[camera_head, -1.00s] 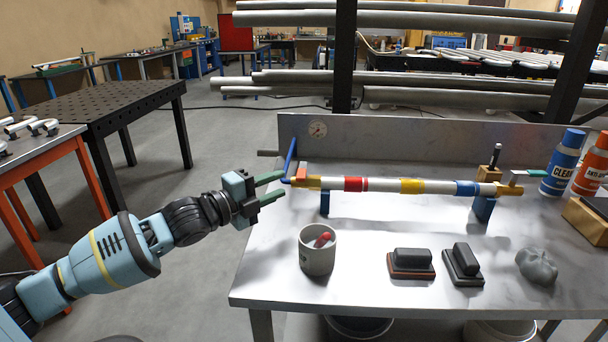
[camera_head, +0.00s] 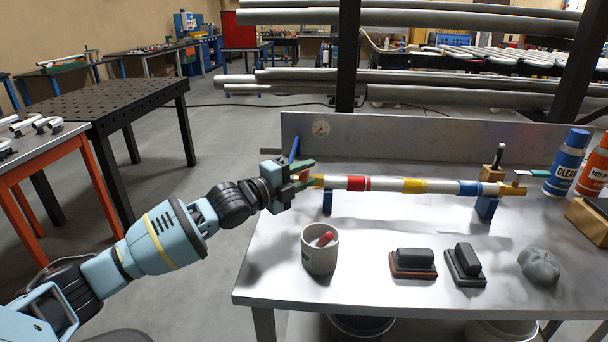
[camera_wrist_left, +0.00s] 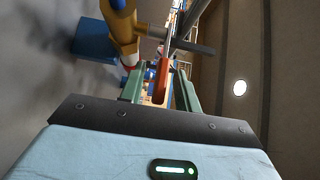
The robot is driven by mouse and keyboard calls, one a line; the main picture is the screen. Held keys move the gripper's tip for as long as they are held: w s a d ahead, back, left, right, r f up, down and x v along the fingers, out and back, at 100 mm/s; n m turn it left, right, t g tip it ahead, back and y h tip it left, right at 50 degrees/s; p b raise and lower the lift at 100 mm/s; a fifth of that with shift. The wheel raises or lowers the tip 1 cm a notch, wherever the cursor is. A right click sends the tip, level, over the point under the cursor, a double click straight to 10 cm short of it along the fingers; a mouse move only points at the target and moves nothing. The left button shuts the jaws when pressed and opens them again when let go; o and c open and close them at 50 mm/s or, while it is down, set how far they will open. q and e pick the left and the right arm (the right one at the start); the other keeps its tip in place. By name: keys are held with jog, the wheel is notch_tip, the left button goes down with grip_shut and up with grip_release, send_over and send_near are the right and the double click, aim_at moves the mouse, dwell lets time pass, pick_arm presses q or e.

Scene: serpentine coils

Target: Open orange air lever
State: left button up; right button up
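The orange air lever (camera_wrist_left: 160,82) shows in the left wrist view as an upright orange bar between my green fingers. My left gripper (camera_wrist_left: 161,88) is open, with a finger on each side of the lever and a visible gap to each. In the head view, my left gripper (camera_head: 306,174) is at the left end of the striped tube (camera_head: 386,184) and mostly covers the lever there. The brass fitting (camera_wrist_left: 122,28) of the tube end is at the upper left of the wrist view. My right gripper is not in view.
The tube rests on blue supports (camera_head: 486,208) above the metal bench (camera_head: 380,285). A white cup (camera_head: 320,256) with a red item stands in front of my gripper. A blue lever (camera_head: 294,148) rises behind it. Two black blocks (camera_head: 413,260) lie farther right.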

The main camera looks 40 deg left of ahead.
pick_arm(q)
grip_shut()
dwell(0.3)
